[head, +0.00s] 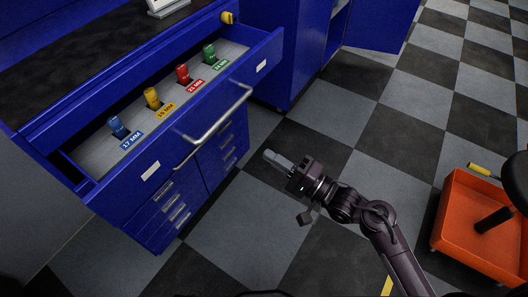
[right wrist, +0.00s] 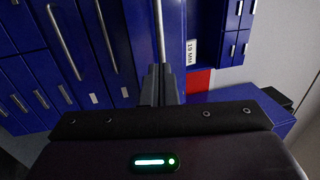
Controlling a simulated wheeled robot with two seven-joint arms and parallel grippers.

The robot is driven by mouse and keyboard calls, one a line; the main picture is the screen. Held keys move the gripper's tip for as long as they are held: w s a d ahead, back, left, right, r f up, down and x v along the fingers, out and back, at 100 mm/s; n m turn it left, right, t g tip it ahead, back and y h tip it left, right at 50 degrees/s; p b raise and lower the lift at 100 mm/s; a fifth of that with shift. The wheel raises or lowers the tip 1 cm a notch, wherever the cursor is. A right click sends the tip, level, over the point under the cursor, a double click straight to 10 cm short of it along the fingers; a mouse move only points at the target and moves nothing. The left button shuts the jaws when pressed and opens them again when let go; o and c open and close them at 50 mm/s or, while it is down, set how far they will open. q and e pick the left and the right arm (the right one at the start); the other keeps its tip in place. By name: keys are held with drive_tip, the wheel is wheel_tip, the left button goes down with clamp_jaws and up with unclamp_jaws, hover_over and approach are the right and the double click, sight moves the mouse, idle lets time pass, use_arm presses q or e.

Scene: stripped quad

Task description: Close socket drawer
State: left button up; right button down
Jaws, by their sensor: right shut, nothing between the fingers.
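The blue socket drawer (head: 200,122) stands pulled out of the blue cabinet in the head view. Its grey inside holds a blue, a yellow, a red and a green socket, each with a size label. A long silver handle (head: 220,117) runs along its front. My right gripper (head: 271,156) is shut and empty, in front of the drawer, to the right of the handle and apart from it. In the right wrist view its closed fingers (right wrist: 162,86) point toward blue fronts, with a silver bar beyond the tips. My left gripper is not in view.
Smaller drawers with silver handles (head: 178,212) lie below. An orange tray cart (head: 470,215) stands at the right. A yellow object (head: 227,18) sits at the drawer's far back corner. The checkered floor (head: 350,130) between cabinet and cart is mostly clear.

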drive_tip(key=x, duration=1.2)
drive_tip(key=shift+a, duration=0.15)
drive_tip(key=shift+r, duration=0.1)
